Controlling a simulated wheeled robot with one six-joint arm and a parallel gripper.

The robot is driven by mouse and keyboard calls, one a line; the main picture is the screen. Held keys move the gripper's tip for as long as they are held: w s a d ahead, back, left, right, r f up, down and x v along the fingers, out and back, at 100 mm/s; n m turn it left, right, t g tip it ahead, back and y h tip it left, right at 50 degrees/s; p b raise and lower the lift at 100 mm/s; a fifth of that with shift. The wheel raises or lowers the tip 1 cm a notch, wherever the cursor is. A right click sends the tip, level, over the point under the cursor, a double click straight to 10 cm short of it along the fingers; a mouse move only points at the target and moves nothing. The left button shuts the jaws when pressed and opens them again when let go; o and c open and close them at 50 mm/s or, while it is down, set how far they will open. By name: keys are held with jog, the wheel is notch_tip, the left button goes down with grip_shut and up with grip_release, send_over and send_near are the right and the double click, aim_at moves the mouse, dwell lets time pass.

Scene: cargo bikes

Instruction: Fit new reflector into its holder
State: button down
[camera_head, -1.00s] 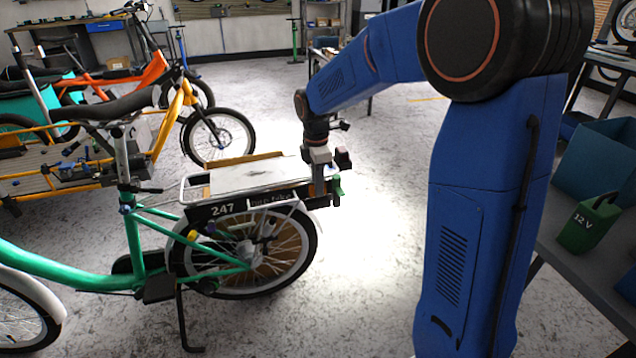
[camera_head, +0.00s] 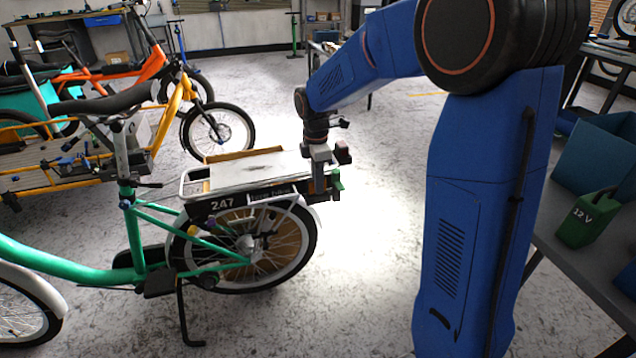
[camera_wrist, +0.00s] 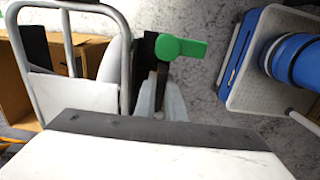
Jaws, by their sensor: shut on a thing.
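My gripper (camera_head: 318,190) points down at the rear end of the green bike's rack (camera_head: 187,178). In the wrist view, its two pale fingers (camera_wrist: 161,100) are closed on a narrow dark brownish piece (camera_wrist: 154,88), likely the reflector, mostly hidden between them. Just beyond the fingertips is a black block with a green lever (camera_wrist: 180,47), likely part of the holder. The green part also shows in the head view (camera_head: 336,180), beside the fingers. I cannot tell whether the held piece touches the holder.
A dark plate marked 247 (camera_head: 222,205) hangs along the rack's side. A rack tube (camera_wrist: 126,60) runs close left of the fingers. A workbench with a green 12 V battery (camera_head: 588,218) stands at the right. Other bikes stand at the left; floor behind the rack is clear.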

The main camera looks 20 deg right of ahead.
jog(key=shift+f, duration=0.5)
dwell(0.6)
jog(key=shift+r, duration=0.55)
jog(key=shift+f, duration=0.45)
dwell(1.0)
jog(key=shift+r, duration=0.45)
jog(key=shift+f, duration=0.7)
dwell(0.5)
jog(key=c, duration=1.7)
grip_release()
jog(key=shift+c, duration=0.2)
